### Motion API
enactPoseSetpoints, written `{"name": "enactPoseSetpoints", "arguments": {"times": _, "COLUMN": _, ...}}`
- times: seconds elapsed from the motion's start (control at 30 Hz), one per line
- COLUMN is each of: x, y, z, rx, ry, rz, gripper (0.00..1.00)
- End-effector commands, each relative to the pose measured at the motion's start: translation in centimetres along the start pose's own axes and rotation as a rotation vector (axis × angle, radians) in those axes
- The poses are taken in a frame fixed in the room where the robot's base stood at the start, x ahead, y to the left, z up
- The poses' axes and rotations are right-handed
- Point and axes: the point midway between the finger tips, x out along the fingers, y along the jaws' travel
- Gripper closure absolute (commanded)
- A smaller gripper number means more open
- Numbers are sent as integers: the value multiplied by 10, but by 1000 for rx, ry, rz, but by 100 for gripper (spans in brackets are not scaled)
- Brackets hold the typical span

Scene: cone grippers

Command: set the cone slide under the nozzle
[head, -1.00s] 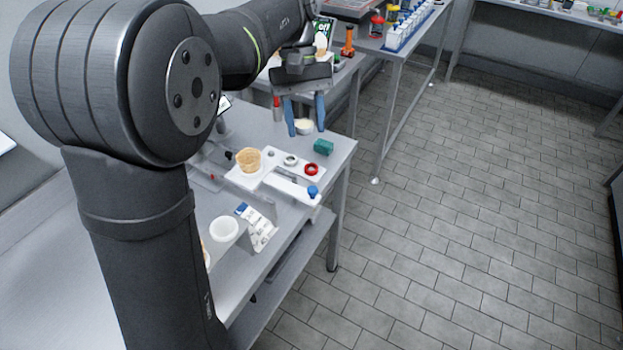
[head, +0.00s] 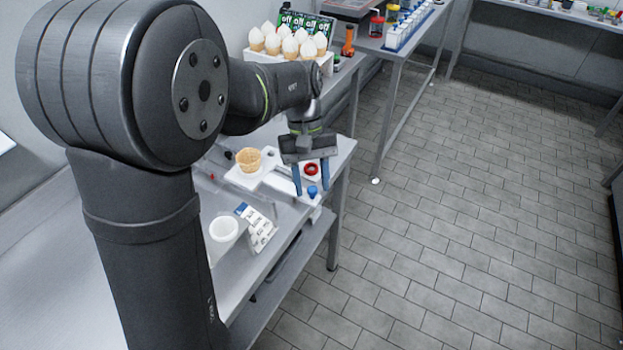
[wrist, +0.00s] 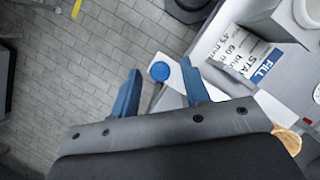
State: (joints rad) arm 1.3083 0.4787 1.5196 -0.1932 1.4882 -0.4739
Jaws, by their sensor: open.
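A wafer cone (head: 248,161) stands upright at the left of the white slide assembly (head: 243,180). A blue knob (head: 312,192) sits at the slide's right end, near the table's front edge. My gripper (head: 311,186) is open and empty, pointing down over the knob end. In the wrist view the blue knob (wrist: 160,71) shows between the two blue fingertips; I cannot tell how far below them it is. The cone (wrist: 288,141) partly shows at the wrist view's lower right. I cannot clearly make out the nozzle; my arm hides part of the area left of the cone.
A red ring (head: 311,169) lies just behind the knob, close to my fingers. A printed card (head: 257,227) and a white cup (head: 222,230) stand nearer the camera. A rack of white-topped cones (head: 285,58) is at the back. Open floor lies to the right.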

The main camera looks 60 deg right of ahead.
Motion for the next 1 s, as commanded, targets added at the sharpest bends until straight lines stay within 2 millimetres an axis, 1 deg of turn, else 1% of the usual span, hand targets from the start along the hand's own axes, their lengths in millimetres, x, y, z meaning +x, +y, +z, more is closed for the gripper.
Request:
{"name": "enactPoseSetpoints", "arguments": {"times": 0.07, "x": 0, "y": 0, "z": 0, "rx": 0, "ry": 0, "rz": 0, "gripper": 60}}
{"name": "enactPoseSetpoints", "arguments": {"times": 0.1, "x": 0, "y": 0, "z": 0, "rx": 0, "ry": 0, "rz": 0, "gripper": 67}}
{"name": "enactPoseSetpoints", "arguments": {"times": 0.27, "x": 0, "y": 0, "z": 0, "rx": 0, "ry": 0, "rz": 0, "gripper": 99}}
{"name": "enactPoseSetpoints", "arguments": {"times": 0.43, "x": -1, "y": 0, "z": -1, "rx": 0, "ry": 0, "rz": 0, "gripper": 100}}
{"name": "enactPoseSetpoints", "arguments": {"times": 0.53, "x": -3, "y": -6, "z": -7, "rx": -2, "ry": 1, "rz": 1, "gripper": 100}}
{"name": "enactPoseSetpoints", "arguments": {"times": 0.8, "x": -19, "y": -48, "z": -46, "rx": -3, "ry": 1, "rz": 2, "gripper": 100}}
{"name": "enactPoseSetpoints", "arguments": {"times": 0.9, "x": -23, "y": -58, "z": -55, "rx": -2, "ry": 0, "rz": 0, "gripper": 100}}
{"name": "enactPoseSetpoints", "arguments": {"times": 1.0, "x": -25, "y": -63, "z": -59, "rx": 0, "ry": 1, "rz": 0, "gripper": 100}}
